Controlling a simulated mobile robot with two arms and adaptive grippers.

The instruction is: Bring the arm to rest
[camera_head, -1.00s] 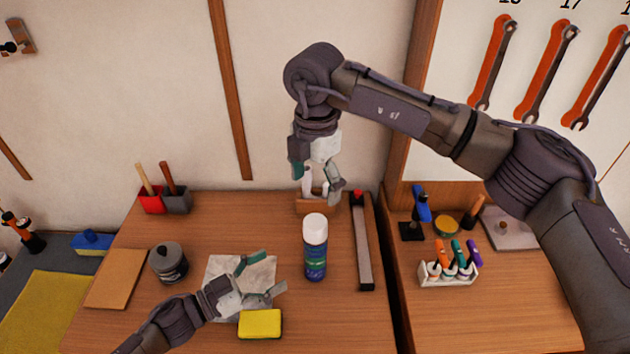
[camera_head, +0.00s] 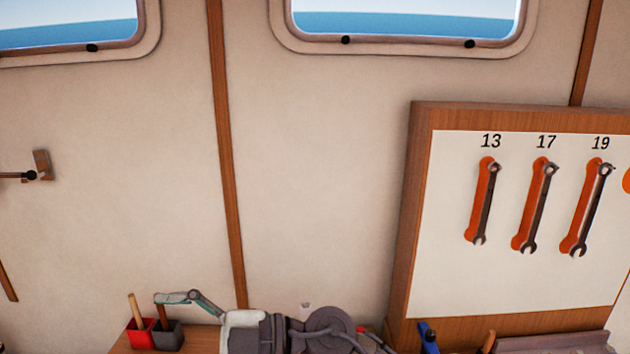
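My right gripper (camera_head: 178,298) is low in the head view, left of the middle, in front of the back wall. It points to the left, close to the cups at the table's back edge. One finger with a teal pad shows; the other is hidden, so how far it is open cannot be told. Nothing is seen held in it. My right arm's wrist (camera_head: 330,330) runs along the bottom edge, and the rest is mostly below the picture. My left gripper is out of view.
A red cup (camera_head: 139,334) and a grey cup (camera_head: 168,338) with wooden handles stand at lower left. A wrench board (camera_head: 425,220) with several wrenches hangs at right. A blue-topped tool (camera_head: 428,338) shows at the bottom. Two windows are above. Most of the tabletop is out of view.

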